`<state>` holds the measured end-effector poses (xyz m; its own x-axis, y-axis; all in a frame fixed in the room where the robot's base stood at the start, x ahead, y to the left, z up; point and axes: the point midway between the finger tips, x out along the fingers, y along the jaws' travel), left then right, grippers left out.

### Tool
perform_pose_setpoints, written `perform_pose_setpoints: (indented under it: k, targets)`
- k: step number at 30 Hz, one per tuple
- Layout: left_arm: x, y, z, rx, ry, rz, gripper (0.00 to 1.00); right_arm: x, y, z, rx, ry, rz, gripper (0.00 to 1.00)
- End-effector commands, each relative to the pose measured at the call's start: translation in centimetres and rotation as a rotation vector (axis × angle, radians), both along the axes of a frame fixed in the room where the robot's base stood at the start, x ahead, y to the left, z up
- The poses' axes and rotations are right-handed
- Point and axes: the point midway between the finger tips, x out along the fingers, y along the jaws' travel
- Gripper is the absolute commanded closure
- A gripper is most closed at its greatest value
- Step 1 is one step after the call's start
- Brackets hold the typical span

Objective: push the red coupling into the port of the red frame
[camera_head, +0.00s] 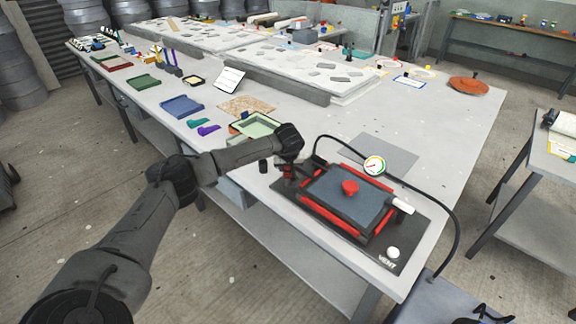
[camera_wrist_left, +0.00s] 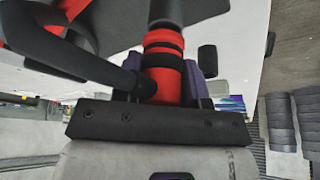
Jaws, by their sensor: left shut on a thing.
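The red frame (camera_head: 328,215) lies on a black board near the table's front edge in the head view, around a dark grey panel with a red knob (camera_head: 350,187). My left gripper (camera_head: 286,167) is at the frame's left corner, pointing down. In the left wrist view it is shut on the red coupling (camera_wrist_left: 162,62), a red cylinder with black bands. A black hose (camera_wrist_left: 105,68) runs to the coupling's near end. The coupling's far end meets a dark shaft-like part. I cannot tell whether it is seated in the port, which is hidden.
A pressure gauge (camera_head: 374,166) stands behind the frame, with a black hose curving to the right. A white cylinder (camera_head: 400,205) and a white knob (camera_head: 393,252) sit on the board's right side. A green tray (camera_head: 252,127) stands behind my gripper.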

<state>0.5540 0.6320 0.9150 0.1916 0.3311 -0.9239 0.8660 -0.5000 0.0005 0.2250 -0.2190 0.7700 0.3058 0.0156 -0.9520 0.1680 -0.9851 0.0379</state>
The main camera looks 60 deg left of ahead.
Motion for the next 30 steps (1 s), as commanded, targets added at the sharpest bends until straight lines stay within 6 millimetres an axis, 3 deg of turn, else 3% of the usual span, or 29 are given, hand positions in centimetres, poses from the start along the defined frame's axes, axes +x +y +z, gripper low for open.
perform_pose_setpoints:
  k: [17,18,26,30]
  targets:
    - [0.0,0.0,-1.1,0.0,0.001,0.0,0.86,0.0,0.3,-0.4,0.009,0.0,-0.005,0.57]
    - [0.0,0.0,-1.1,0.0,0.0,0.0,0.59,0.0,0.3,-0.3,0.009,0.0,-0.005,0.57]
    - [0.0,0.0,-1.1,0.0,0.0,0.0,0.34,0.0,0.2,-0.4,0.007,0.0,-0.004,0.57]
    - [0.0,0.0,-1.1,0.0,0.0,0.0,0.32,0.0,0.1,-0.4,0.002,0.0,-0.002,0.57]
